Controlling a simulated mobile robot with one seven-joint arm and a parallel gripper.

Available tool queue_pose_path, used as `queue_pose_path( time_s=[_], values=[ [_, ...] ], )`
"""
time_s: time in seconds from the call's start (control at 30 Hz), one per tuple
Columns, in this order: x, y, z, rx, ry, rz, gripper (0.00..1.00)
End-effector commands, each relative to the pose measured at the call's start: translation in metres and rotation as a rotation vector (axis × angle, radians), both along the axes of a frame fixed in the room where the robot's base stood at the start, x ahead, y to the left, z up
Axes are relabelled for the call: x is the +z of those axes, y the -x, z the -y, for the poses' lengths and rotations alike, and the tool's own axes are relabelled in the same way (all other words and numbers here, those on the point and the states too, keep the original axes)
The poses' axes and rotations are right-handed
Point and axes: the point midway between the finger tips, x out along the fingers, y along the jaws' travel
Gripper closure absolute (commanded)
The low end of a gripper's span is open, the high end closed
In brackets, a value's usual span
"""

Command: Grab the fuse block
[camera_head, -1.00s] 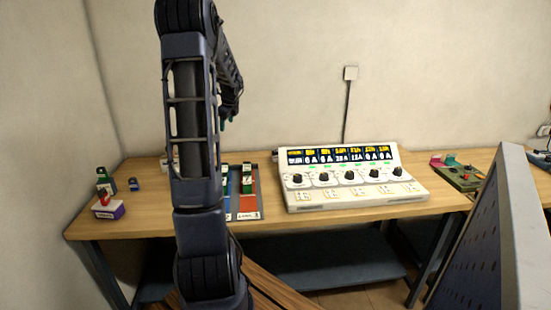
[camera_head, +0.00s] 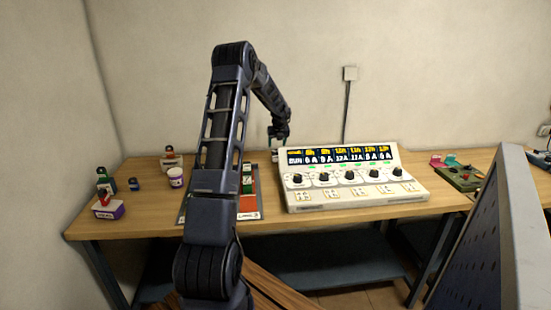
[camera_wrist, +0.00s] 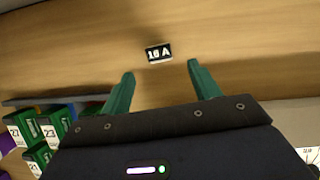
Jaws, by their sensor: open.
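The fuse block, a small black block with a white "10 A" label (camera_wrist: 159,53), lies on the wooden table in the wrist view. My gripper (camera_wrist: 161,74) is open, with its two green fingers apart and nothing between them. The block appears just beyond the fingertips, roughly centred between them, and is not touched. In the head view my gripper (camera_head: 279,143) hangs above the back of the table, left of the white panel. I cannot make out the fuse block in the head view.
A white charger panel (camera_head: 350,192) with knobs stands close to the gripper's right. A tray (camera_head: 247,215) with green numbered batteries (camera_wrist: 52,131) lies to the left, partly behind my arm. Wood around the block is clear.

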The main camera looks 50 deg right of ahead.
Motion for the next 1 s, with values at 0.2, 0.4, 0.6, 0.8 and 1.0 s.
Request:
queue_pose_path(
  time_s=[0.2,0.4,0.6,0.8,1.0],
  values=[
    [-0.028,-0.009,0.007,0.0,-0.001,0.0,0.38],
    [-0.038,-0.013,0.009,0.001,0.0,0.0,0.38],
    [-0.061,-0.02,0.016,0.002,-0.002,0.0,0.38],
    [-0.08,-0.027,0.021,0.002,0.0,0.0,0.38],
    [-0.08,-0.027,0.021,0.002,0.0,0.0,0.38]
  ],
)
